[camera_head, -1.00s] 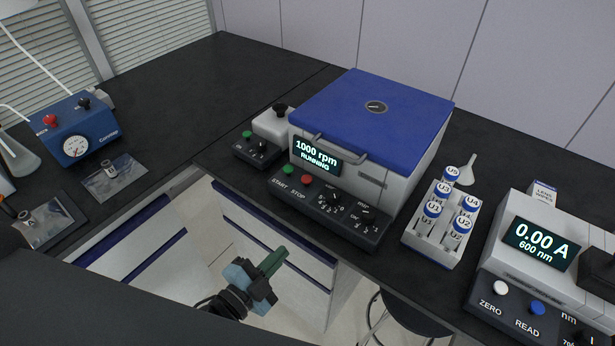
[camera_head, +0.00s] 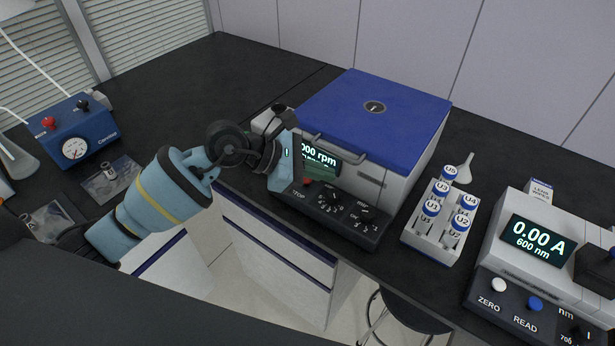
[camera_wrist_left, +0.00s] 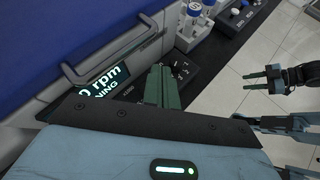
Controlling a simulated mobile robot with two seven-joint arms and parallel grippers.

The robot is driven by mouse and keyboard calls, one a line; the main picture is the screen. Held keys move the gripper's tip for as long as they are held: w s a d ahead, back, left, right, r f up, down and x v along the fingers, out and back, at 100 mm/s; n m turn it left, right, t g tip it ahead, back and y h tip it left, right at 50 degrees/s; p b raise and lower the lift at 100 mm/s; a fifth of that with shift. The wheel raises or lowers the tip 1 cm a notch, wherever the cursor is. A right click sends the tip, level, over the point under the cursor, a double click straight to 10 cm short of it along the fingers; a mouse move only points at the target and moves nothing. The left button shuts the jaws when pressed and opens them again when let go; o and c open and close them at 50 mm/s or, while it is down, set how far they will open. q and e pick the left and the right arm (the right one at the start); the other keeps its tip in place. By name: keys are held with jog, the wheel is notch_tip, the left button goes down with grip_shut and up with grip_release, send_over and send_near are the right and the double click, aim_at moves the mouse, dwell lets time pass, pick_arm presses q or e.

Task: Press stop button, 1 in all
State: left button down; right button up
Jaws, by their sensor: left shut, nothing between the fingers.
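The centrifuge (camera_head: 375,108) has a blue lid and a front display (camera_head: 318,154). The display is partly covered, but "rpm" is readable and the end of "RUNNING" shows in the left wrist view (camera_wrist_left: 103,83). A bit of the red stop button (camera_head: 308,182) shows on the front panel, above the partly covered STOP label. My left gripper (camera_head: 319,173) is over this panel, its green fingers shut and empty, close to the stop button; I cannot tell whether they touch it. The fingers also show in the left wrist view (camera_wrist_left: 158,80). My right gripper (camera_wrist_left: 262,80) appears open and empty, away from the panel.
Knobs (camera_head: 335,203) sit right of the button. A rack of capped tubes (camera_head: 427,245) and a photometer (camera_head: 540,245) stand farther right. A blue gauge box (camera_head: 72,130) is at the left.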

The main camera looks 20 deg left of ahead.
pick_arm(q)
jog(key=w+a+r+m+t+y, duration=0.1)
jog(key=w+a+r+m+y, duration=0.1)
jog(key=w+a+r+y, duration=0.1)
jog(key=w+a+y, duration=0.1)
jog(key=w+a, duration=0.1)
jog(key=shift+w+a+m+t, duration=0.3)
jog(key=shift+w+a+t, duration=0.05)
jog(key=shift+a+t, duration=0.05)
pick_arm(e)
jog(key=shift+w+d+r, duration=0.1)
jog(key=shift+w+d, duration=0.25)
jog(key=shift+d, duration=0.05)
